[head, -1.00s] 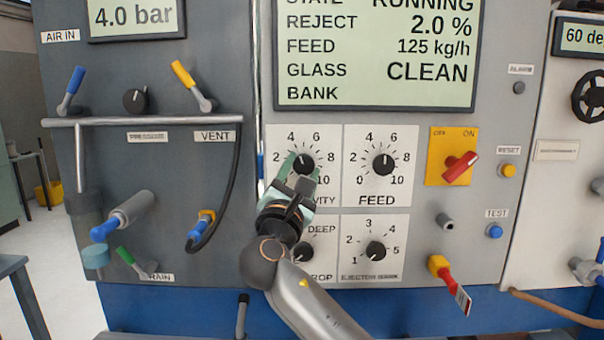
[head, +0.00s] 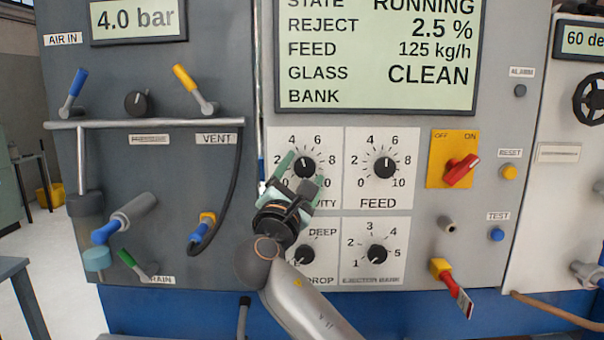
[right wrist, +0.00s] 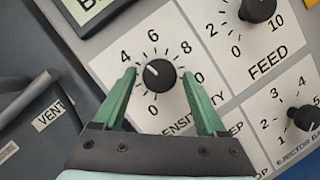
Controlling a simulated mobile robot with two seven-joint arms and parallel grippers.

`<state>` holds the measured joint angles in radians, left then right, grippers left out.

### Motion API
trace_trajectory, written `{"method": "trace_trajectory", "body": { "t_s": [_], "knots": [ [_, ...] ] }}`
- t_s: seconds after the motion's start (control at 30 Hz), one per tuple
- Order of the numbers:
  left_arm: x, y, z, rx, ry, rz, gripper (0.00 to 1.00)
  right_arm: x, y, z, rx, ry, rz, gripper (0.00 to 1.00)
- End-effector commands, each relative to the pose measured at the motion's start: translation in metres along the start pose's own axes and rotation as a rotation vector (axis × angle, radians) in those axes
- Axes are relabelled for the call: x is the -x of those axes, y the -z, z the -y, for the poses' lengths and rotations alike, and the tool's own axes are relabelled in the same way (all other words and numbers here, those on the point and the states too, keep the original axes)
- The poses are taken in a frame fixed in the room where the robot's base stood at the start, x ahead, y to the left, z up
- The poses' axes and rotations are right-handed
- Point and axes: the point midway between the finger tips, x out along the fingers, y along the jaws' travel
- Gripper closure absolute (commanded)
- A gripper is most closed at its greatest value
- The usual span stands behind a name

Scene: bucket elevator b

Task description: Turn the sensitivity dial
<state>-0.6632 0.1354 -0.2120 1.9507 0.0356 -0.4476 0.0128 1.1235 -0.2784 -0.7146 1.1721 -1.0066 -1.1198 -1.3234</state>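The sensitivity dial (head: 303,167) is a round black knob on a white scale plate, left of the feed dial (head: 384,167). It also shows in the right wrist view (right wrist: 160,75), its white mark pointing up-left, around 4 to 5. My right gripper (head: 304,171) has its green fingers spread on either side of the knob. In the right wrist view the fingers (right wrist: 157,77) stand apart from the knob, with a gap on both sides. The gripper partly covers the label below the dial. My left gripper is not in view.
The display (head: 378,55) above reads REJECT 2.5 %. The drop dial (head: 304,254) sits below, partly behind my arm, beside the ejector bank dial (head: 377,254). A red switch (head: 461,170) is at right. A black hose (head: 228,190) hangs at left.

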Motion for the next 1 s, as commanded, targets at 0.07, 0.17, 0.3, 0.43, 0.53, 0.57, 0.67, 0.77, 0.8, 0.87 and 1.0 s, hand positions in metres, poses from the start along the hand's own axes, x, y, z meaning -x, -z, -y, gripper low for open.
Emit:
{"method": "trace_trajectory", "body": {
  "t_s": [0.07, 0.17, 0.3, 0.43, 0.53, 0.57, 0.67, 0.77, 0.8, 0.87, 1.0],
  "knots": [
    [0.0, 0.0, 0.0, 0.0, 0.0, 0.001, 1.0, 0.0, 0.0, 0.0, 0.0, -0.001, 0.001, 0.19],
    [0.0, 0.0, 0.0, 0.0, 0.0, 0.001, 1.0, 0.0, -0.001, 0.0, 0.0, -0.001, 0.001, 0.19],
    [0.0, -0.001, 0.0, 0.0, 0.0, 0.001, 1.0, 0.001, -0.001, 0.0, 0.0, -0.001, 0.001, 0.19],
    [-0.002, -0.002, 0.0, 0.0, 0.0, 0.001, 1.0, 0.01, 0.0, 0.0, -0.002, -0.002, 0.001, 0.19],
    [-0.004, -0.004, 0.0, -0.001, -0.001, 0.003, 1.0, 0.025, 0.001, 0.001, -0.003, -0.002, -0.001, 0.19],
    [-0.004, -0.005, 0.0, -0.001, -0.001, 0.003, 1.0, 0.03, 0.001, 0.001, -0.004, -0.002, -0.002, 0.19],
    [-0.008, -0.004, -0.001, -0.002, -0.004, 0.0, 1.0, 0.052, 0.002, 0.001, -0.005, -0.003, -0.002, 0.19],
    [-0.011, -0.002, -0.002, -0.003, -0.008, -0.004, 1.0, 0.075, 0.002, 0.001, -0.004, -0.002, -0.004, 0.19],
    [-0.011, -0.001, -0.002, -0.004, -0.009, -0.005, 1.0, 0.083, 0.002, 0.001, -0.004, -0.002, -0.003, 0.19],
    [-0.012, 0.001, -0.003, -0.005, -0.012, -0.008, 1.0, 0.095, 0.002, 0.001, -0.003, -0.002, -0.002, 0.19],
    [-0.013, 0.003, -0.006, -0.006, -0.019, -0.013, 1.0, 0.114, 0.001, 0.0, -0.001, -0.002, -0.001, 0.19]
  ]
}}
